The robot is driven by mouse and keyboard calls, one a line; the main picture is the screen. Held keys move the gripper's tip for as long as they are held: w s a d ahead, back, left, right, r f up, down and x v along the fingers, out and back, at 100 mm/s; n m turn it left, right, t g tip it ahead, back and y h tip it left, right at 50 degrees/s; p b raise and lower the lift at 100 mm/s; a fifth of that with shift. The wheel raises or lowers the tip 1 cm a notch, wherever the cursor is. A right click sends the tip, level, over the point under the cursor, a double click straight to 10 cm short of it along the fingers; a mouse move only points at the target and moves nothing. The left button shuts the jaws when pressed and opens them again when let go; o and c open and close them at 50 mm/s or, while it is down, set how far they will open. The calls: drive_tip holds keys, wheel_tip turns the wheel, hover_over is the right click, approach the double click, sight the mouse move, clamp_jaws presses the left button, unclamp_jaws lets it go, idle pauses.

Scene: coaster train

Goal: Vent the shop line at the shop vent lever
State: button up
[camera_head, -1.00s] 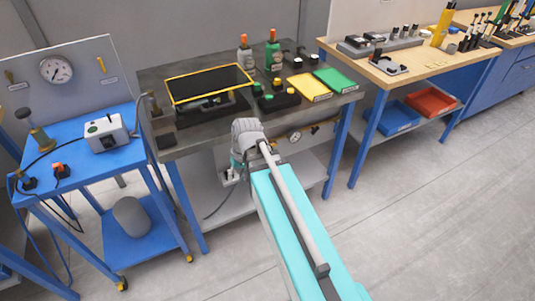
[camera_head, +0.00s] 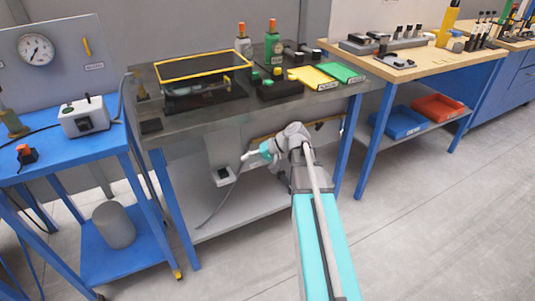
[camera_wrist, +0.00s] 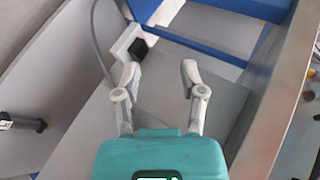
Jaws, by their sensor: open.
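A small yellow lever (camera_head: 87,47) with a label below it is on the grey panel at the far left in the head view, beside a round gauge (camera_head: 37,49). I cannot read the label, so I cannot tell if it is the shop vent lever. My gripper (camera_wrist: 160,70) is open and empty in the wrist view, its two fingers apart. In the head view my arm reaches under the grey bench, well to the right of the yellow lever and lower. The gripper's fingers are small there.
A white socket box (camera_wrist: 127,42) with a black plug and cable lies ahead of the fingers. The grey bench (camera_head: 215,120) stands over my arm. A blue cart (camera_head: 60,157) with a white device (camera_head: 84,117) stands left. Open floor (camera_head: 430,220) lies to the right.

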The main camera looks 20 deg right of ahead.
drive_tip(key=w+d+f+m+t+y+b, duration=0.1)
drive_tip(key=d+f+t+y+b, duration=0.1)
drive_tip(key=d+b, duration=0.7)
drive_tip(key=w+d+f+m+t+y+b, duration=0.2)
drive_tip(key=d+f+t+b, duration=0.2)
drive_tip(key=d, duration=0.9)
drive_tip(key=shift+d+t+b, duration=0.35)
drive_tip(key=shift+t+b, duration=1.15)
drive_tip(key=shift+b, duration=0.95)
drive_tip(key=shift+w+a+f, duration=0.1)
drive_tip(key=shift+w, duration=0.05)
drive_tip(key=p+x, duration=0.2)
drive_tip(key=x, duration=1.1)
drive_tip(key=shift+w+a, duration=0.15)
drive_tip(key=shift+a, duration=0.2)
clamp_jaws()
